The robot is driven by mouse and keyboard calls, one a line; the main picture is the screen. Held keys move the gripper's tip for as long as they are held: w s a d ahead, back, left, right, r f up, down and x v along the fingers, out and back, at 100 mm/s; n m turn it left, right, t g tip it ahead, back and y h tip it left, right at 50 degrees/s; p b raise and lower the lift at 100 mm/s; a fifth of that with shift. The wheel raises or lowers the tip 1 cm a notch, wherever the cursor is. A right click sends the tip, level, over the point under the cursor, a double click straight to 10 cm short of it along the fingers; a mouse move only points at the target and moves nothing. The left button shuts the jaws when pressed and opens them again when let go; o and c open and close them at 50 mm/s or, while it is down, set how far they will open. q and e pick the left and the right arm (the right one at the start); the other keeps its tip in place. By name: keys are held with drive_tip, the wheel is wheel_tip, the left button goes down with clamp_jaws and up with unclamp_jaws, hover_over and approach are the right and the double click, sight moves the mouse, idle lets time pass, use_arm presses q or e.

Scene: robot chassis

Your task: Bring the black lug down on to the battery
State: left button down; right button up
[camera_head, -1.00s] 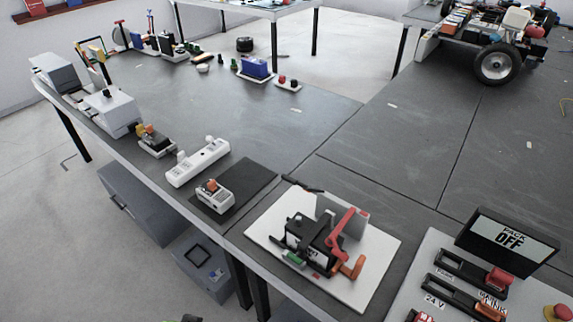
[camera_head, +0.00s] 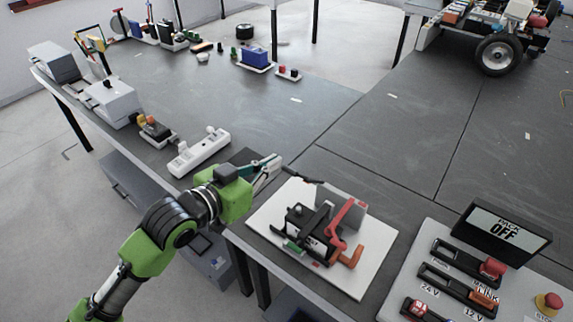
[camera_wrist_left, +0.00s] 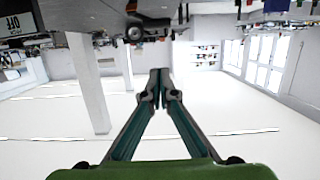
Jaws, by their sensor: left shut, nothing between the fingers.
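The black battery (camera_head: 304,222) sits on a white board (camera_head: 268,228) at the table's front edge, with a pale terminal post on top. A red arm-like part (camera_head: 344,218) stands at its right side. A thin black cable (camera_head: 300,179) lies along the board's back left edge; I take the black lug to be at its end, but it is too small to tell. My left gripper (camera_head: 274,166) is shut and empty, above the table just left of the cable end. In the left wrist view its fingertips (camera_wrist_left: 160,84) meet. My right gripper is not in view.
A panel with a "PACK OFF" display (camera_head: 505,233), sliding switches and a red stop button (camera_head: 548,303) stands at the right. A white power strip (camera_head: 199,151) lies behind my left arm. An orange handle (camera_head: 350,258) sticks out beside the battery.

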use_arm(q)
drive_tip(key=p, duration=0.2)
hover_over(287, 167)
drive_tip(key=d, duration=0.1)
drive_tip(key=shift+f, duration=0.85)
drive_tip(key=f, duration=0.2)
drive_tip(key=s+f+p, duration=0.1)
drive_tip(key=shift+a, duration=0.35)
drive_tip(key=shift+s+a+f, duration=0.15)
drive_tip(key=shift+s+f, duration=0.15)
drive_tip(key=shift+f, duration=0.1)
